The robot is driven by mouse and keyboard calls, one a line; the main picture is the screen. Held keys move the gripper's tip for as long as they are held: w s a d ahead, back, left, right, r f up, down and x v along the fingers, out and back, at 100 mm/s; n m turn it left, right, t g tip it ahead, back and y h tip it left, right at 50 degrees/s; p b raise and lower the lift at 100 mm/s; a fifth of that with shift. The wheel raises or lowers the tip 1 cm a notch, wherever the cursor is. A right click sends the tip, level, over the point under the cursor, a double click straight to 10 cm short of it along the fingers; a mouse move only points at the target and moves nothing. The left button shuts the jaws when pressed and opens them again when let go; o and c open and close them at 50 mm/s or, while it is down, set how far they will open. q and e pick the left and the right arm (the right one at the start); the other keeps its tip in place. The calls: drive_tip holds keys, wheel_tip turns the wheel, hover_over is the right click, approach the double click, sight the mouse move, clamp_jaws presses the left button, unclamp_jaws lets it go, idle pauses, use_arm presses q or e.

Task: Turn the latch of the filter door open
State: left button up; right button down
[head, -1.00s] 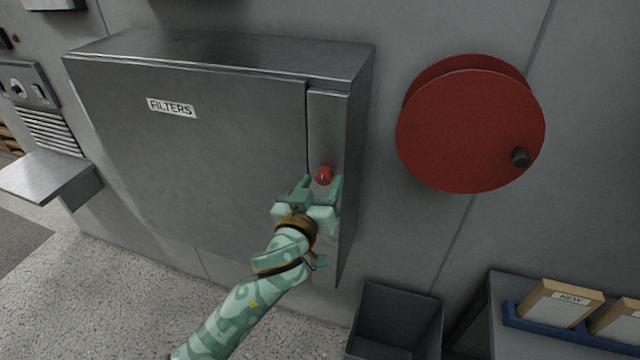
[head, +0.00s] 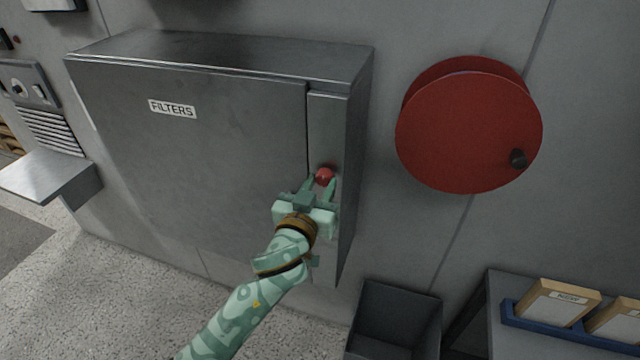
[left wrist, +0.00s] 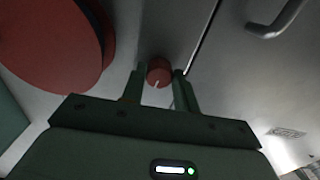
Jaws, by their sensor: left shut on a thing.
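The filter door (head: 210,160) is the grey metal front of a wall cabinet with a FILTERS label (head: 172,108); it looks shut. The latch is a small red knob (head: 324,175) on the narrow strip right of the door. My left gripper (head: 320,183) is at the latch, its two fingers on either side of it and closed on it. In the left wrist view the red latch (left wrist: 159,71) sits between the fingertips, with a pale mark on its face. My right gripper is in neither view.
A red reel (head: 465,130) with a black knob is on the wall to the right. A dark open bin (head: 395,325) stands below it. Boxes in a blue tray (head: 540,328) lie at lower right. A door handle (left wrist: 276,22) shows in the left wrist view.

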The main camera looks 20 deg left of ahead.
use_arm(q)
drive_tip(key=m+p, duration=0.1)
drive_tip(key=m, duration=0.3)
drive_tip(key=shift+r+p, duration=0.1)
drive_tip(key=shift+p, duration=0.3)
drive_tip(key=m+p, duration=0.1)
drive_tip(key=m, duration=0.3)
drive_tip(key=shift+a, duration=0.1)
drive_tip(key=m+p, duration=0.1)
drive_tip(key=m, duration=0.3)
drive_tip(key=shift+m, duration=0.3)
drive_tip(key=shift+m+p, duration=0.6)
drive_tip(key=shift+m, duration=0.9)
drive_tip(key=o, duration=1)
drive_tip(key=shift+s, duration=0.1)
